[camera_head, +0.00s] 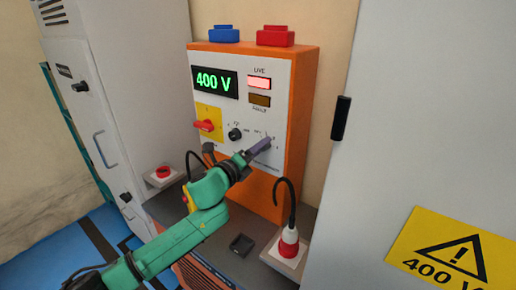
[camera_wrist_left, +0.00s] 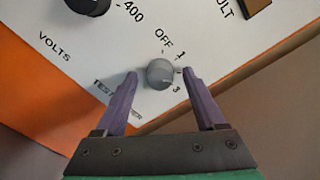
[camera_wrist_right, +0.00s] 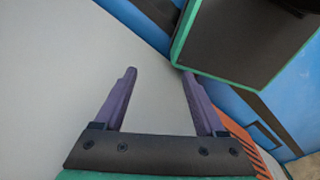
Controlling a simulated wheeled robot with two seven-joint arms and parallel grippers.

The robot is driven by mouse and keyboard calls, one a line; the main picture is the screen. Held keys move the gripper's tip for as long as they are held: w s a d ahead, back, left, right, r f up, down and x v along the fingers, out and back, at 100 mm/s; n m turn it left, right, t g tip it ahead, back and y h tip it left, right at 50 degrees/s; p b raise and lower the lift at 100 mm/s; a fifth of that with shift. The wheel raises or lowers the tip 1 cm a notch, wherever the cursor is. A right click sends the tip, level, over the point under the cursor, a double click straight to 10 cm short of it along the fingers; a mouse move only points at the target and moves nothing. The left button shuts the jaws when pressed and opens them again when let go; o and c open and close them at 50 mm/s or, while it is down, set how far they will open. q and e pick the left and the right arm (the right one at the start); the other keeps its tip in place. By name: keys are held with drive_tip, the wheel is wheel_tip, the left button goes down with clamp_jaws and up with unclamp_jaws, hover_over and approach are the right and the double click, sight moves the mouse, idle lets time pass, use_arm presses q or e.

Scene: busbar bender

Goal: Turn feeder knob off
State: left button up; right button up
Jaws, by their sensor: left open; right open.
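The grey feeder knob (camera_wrist_left: 160,73) sits on the white panel in the left wrist view, with OFF, 1 and 3 marked around it. I cannot tell which mark it points to. My left gripper (camera_wrist_left: 159,76) is open, with one purple finger on each side of the knob; whether they touch it is unclear. In the head view my left gripper (camera_head: 264,145) reaches the lower right of the panel and mostly hides the knob. My right gripper (camera_wrist_right: 159,75) is open and empty in the right wrist view, away from the panel.
The orange cabinet (camera_head: 300,110) has a display (camera_head: 214,82) reading 400 V, a bright LIVE lamp (camera_head: 259,82), a red switch (camera_head: 203,126) and a black volts knob (camera_head: 235,134). A grey cabinet (camera_head: 420,90) stands at right.

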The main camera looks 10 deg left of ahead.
use_arm(q)
clamp_jaws()
drive_tip(key=shift+n, duration=0.4)
drive_tip(key=shift+f+n+p, duration=0.15)
drive_tip(key=shift+n+p, duration=1.2)
drive_tip(key=shift+n, duration=2.9)
drive_tip(key=shift+f+n+p, duration=0.1)
drive_tip(key=shift+n+p, duration=1.2)
drive_tip(key=shift+n, duration=2.95)
